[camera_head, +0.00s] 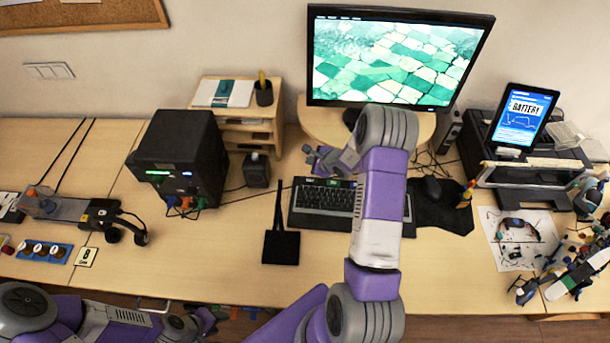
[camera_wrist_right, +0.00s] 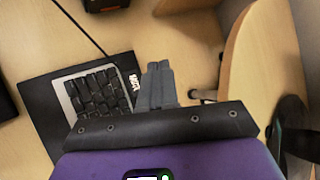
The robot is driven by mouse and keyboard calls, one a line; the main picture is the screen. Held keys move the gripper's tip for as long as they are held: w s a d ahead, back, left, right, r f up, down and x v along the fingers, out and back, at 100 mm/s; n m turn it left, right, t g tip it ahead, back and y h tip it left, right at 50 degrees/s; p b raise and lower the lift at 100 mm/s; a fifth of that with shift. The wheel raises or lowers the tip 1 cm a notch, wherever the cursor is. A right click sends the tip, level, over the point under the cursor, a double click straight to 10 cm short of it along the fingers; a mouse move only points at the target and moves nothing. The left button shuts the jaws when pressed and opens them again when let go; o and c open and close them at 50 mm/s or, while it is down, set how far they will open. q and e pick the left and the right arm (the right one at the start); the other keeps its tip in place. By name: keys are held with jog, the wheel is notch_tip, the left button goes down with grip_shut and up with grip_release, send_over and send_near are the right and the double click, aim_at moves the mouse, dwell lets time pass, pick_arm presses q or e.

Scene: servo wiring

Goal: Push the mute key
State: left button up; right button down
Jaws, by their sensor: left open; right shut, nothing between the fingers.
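The black keyboard (camera_head: 325,198) lies on the desk in front of the monitor, and my right arm covers part of its right side. In the right wrist view, its dark keys (camera_wrist_right: 98,94) sit on a dark mat. A small white patch with dark marks (camera_wrist_right: 134,84) shows at the edge of the keys, too small to read as the mute key. My right gripper (camera_head: 318,158) is shut and empty above the keyboard's far edge. Its fingers (camera_wrist_right: 158,68) are beside the white patch; contact cannot be told. My left gripper (camera_head: 190,324) is open at the bottom left, far from the keyboard.
The monitor (camera_head: 395,60) stands on a wooden riser (camera_head: 318,122) close behind my right gripper. A black box device (camera_head: 178,155) and a small black stand (camera_head: 281,247) are to the left. The front desk middle is clear.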

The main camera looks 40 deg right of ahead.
jog(key=b, duration=0.5)
send_over(311, 183)
notch_tip(311, 183, down, 8)
jog(key=shift+d+r, duration=0.1)
jog(key=shift+f+b, duration=0.55)
jog(key=shift+b, duration=0.1)
dwell(1.5)
jog(key=shift+f+b, duration=0.35)
jog(key=shift+b, duration=0.4)
jog(key=shift+f+b, duration=0.4)
jog(key=shift+b, duration=0.2)
dwell(0.4)
jog(key=shift+r, duration=0.8)
